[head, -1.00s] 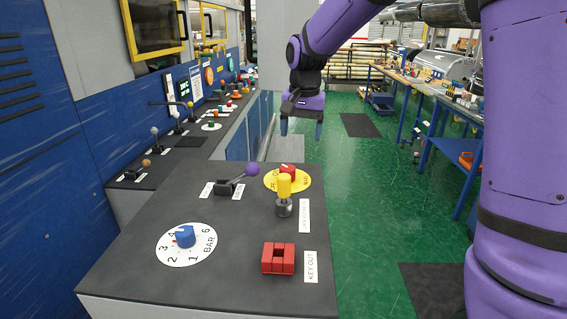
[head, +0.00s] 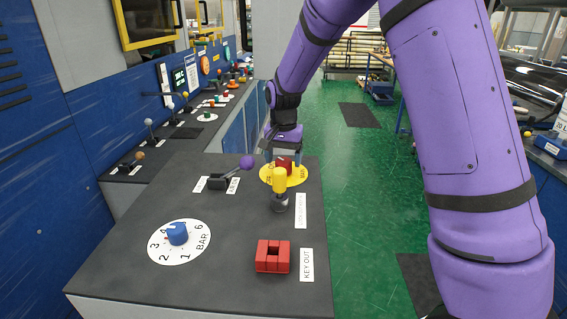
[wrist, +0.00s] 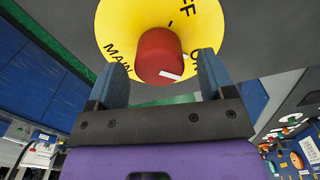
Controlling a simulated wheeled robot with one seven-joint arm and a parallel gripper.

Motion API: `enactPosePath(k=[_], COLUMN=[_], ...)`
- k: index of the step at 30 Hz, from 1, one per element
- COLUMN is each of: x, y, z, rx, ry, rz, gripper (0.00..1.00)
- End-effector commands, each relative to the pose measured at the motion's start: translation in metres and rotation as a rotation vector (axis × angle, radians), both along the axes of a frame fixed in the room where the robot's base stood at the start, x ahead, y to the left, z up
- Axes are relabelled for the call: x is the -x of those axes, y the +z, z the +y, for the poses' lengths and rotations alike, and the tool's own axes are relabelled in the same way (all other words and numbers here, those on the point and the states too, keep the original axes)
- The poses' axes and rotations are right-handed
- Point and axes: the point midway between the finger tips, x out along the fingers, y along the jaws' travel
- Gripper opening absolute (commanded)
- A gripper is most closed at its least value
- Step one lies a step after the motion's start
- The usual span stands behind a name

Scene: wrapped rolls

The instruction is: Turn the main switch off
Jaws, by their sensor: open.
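The main switch is a red knob (wrist: 160,56) on a round yellow plate (wrist: 118,22) lettered MAIN, OFF and ON. A white mark on the knob points toward the lower right of the wrist view, on the ON side. In the head view the yellow plate (head: 297,180) lies on the dark console top, with the red knob (head: 284,163) partly hidden by my gripper. My gripper (wrist: 165,82) is open, its two blue fingers on either side of the knob's lower part. I cannot tell whether they touch it.
A yellow-handled lever (head: 279,182) stands close in front of the plate. A purple-ball lever (head: 246,163) is to its left. A blue BAR dial (head: 178,233) and a red KEY OUT block (head: 272,256) are nearer on the console (head: 225,225).

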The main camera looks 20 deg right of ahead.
Motion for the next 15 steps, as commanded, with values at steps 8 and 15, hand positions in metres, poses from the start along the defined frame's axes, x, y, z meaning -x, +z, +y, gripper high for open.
enactPosePath(k=[8,15], x=[0.000,0.000], y=[-0.017,-0.017], z=[0.000,0.000], rx=[-0.001,-0.001], ry=[0.000,0.000], rz=[0.001,0.001], gripper=[0.76,0.76])
